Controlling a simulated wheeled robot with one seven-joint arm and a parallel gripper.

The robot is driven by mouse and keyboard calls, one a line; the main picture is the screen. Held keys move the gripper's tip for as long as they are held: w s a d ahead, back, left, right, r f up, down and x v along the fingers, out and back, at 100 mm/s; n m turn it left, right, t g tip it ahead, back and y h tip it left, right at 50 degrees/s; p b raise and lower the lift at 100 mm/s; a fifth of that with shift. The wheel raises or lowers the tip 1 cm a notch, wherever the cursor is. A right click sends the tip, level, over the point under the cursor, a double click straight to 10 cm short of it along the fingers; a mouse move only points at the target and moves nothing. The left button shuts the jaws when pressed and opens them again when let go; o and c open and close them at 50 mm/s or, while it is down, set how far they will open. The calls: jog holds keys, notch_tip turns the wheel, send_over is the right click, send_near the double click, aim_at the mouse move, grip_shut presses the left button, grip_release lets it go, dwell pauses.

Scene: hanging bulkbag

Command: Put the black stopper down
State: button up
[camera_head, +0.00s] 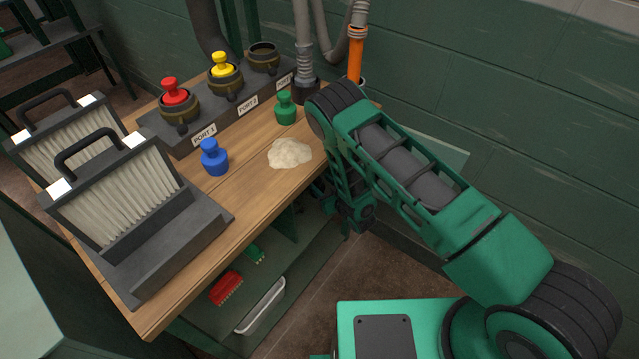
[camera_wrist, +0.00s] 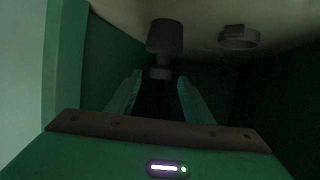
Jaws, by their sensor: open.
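The black stopper (camera_wrist: 165,38) is a dark cylinder with a narrower neck in the wrist view, against a pale surface. Its narrow end lies at or just beyond the fingertips of my gripper (camera_wrist: 160,80). The green fingers stand apart, one on each side of that end, and are open. Whether either finger touches it is too dark to tell. In the head view the stopper is not visible, and my arm's lower end reaches below the tabletop at the bench's right end, where the fingers are hidden.
The wooden bench (camera_head: 255,200) holds a blue stopper (camera_head: 214,158), a green stopper (camera_head: 286,108), a pale powder heap (camera_head: 289,153) and pleated filters (camera_head: 115,195). Red (camera_head: 174,94) and yellow (camera_head: 222,67) stoppers sit in ports. A dark ring (camera_wrist: 238,38) is right of the black stopper.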

jog(key=v, duration=1)
jog(key=shift+s, duration=0.2)
jog(key=shift+d+r, duration=0.1)
